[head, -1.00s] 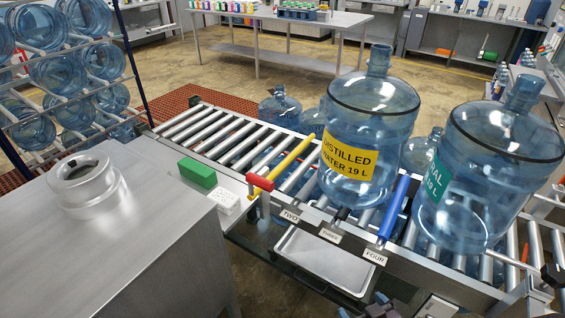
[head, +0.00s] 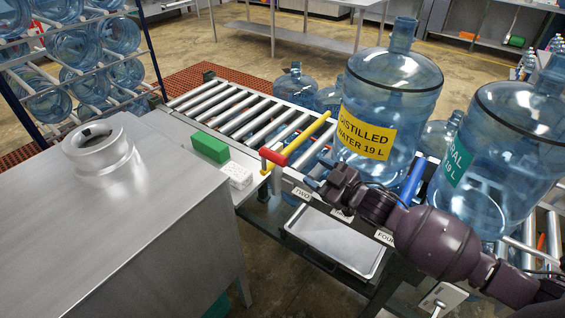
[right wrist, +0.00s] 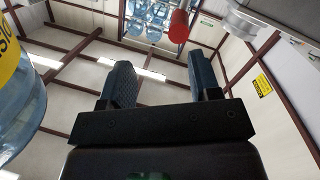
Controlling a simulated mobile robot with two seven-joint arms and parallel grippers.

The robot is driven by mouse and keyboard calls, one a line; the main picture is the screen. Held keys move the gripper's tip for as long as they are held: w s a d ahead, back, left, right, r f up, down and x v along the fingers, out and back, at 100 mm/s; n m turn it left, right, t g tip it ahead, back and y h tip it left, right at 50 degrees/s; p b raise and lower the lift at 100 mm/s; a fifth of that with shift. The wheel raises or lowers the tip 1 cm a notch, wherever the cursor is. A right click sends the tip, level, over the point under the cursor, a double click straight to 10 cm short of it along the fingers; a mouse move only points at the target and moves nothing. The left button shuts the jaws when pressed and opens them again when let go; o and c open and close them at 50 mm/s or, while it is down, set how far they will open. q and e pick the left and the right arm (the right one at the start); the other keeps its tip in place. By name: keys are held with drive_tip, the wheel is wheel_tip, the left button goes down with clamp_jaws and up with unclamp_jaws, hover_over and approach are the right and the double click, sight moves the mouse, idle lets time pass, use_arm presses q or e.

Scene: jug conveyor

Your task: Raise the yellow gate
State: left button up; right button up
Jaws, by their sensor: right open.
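The yellow gate (head: 305,141) is a yellow bar slanting across the roller conveyor in the head view. A red handle (head: 273,157) sits at its near end, above the front rail. My right gripper (head: 306,172) is open and empty, just right of the red handle and apart from it. In the right wrist view the open fingers (right wrist: 162,72) point upward, and the red handle (right wrist: 179,27) shows beyond them, nearer the right finger. My left gripper is not in view.
A large jug labelled distilled water (head: 385,105) stands on the rollers just behind my right gripper. Another jug (head: 495,150) stands to its right. A blue bar (head: 413,181) is partly hidden by my arm. A green block (head: 210,147) lies left of the handle.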

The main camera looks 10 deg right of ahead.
sight(283, 162)
drive_tip(key=w+a+y, duration=0.1)
drive_tip(key=w+a, duration=0.1)
drive_tip(key=w+a+y, duration=0.1)
drive_tip(key=w+a, duration=0.1)
drive_tip(key=a, duration=0.1)
drive_tip(key=w+a+g+y, duration=0.1)
drive_tip(key=w+a, duration=0.1)
drive_tip(key=w, duration=0.1)
drive_tip(key=shift+w+a+f+m, duration=0.1)
drive_tip(key=shift+a+f+m, duration=0.2)
drive_tip(key=shift+f+m, duration=0.1)
idle(0.3)
drive_tip(key=shift+c, duration=0.2)
clamp_jaws()
